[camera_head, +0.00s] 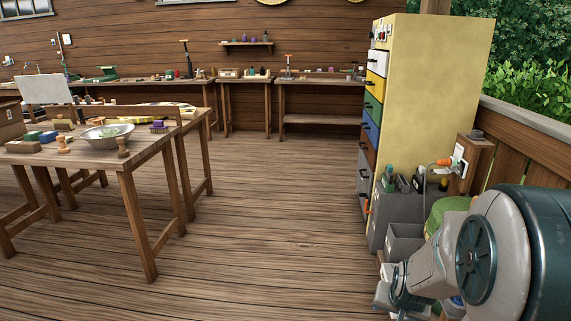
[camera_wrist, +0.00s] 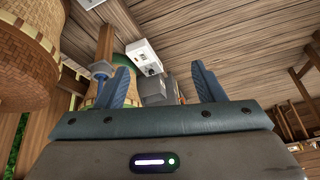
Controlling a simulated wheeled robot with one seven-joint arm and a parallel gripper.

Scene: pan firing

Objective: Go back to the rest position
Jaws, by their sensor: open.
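My gripper (camera_wrist: 163,80) shows in the wrist view with its two blue fingers spread apart and nothing between them that I can see held. Behind the fingers are grey bins (camera_wrist: 153,92) and a white box (camera_wrist: 142,54), apart from the gripper as far as I can tell. In the head view my arm (camera_head: 500,250) reaches in at the lower right, bent down beside the yellow cabinet. The fingers cannot be made out clearly there.
The yellow cabinet (camera_head: 437,110) with coloured drawers stands at right, with grey bins (camera_head: 404,240) below it near my arm. A wooden railing (camera_head: 525,150) runs at far right. A workbench (camera_head: 110,160) holding a metal bowl (camera_head: 104,133) stands left. The middle floor is clear.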

